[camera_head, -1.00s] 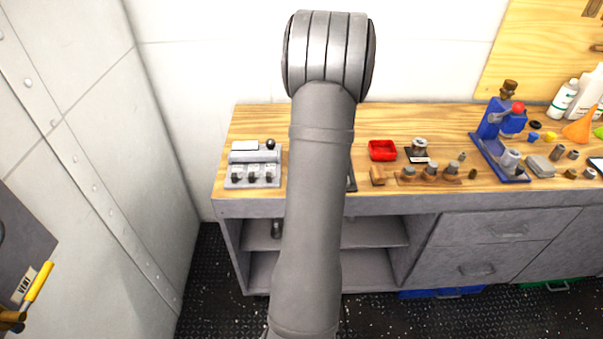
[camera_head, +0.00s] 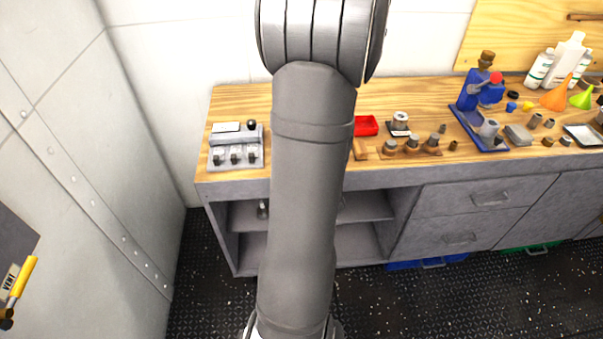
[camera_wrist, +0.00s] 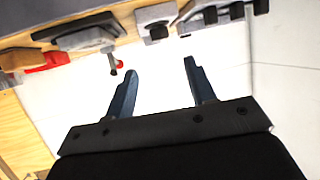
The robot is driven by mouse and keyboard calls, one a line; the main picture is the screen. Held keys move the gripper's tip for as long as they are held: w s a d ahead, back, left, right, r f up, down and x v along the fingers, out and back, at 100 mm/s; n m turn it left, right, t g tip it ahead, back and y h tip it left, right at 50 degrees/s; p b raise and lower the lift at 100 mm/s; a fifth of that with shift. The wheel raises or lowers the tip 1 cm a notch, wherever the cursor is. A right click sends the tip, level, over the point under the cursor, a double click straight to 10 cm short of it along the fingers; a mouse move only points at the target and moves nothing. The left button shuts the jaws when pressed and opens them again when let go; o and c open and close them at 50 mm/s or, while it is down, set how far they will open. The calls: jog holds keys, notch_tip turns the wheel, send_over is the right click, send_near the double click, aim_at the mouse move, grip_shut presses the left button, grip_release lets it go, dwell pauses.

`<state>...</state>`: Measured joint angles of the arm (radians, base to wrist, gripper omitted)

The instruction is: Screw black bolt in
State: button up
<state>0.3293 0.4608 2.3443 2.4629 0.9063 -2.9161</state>
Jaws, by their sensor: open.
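My gripper (camera_wrist: 160,68) is open in the wrist view, with two dark blue-grey fingers apart and nothing between them. In the head view my arm hides it. I cannot pick out a black bolt for certain in either view. On the bench, a wooden block (camera_head: 432,152) holds several grey-topped pegs or bolts, too small to tell apart. A grey box (camera_head: 222,140) with levers and a black knob (camera_head: 252,125) stands at the bench's left end. In the wrist view a grey device (camera_wrist: 90,35) with a dark, red-tipped stem lies beyond the fingers.
The wooden bench (camera_head: 290,95) runs along the white wall. It carries a red tray (camera_head: 366,126), a blue stand (camera_head: 470,110), bottles (camera_head: 565,62) and funnels (camera_head: 557,96). Open shelves (camera_head: 370,206) and drawers are below. Dark floor (camera_head: 380,300) in front is clear.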

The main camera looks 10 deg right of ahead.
jog(key=v, duration=0.7)
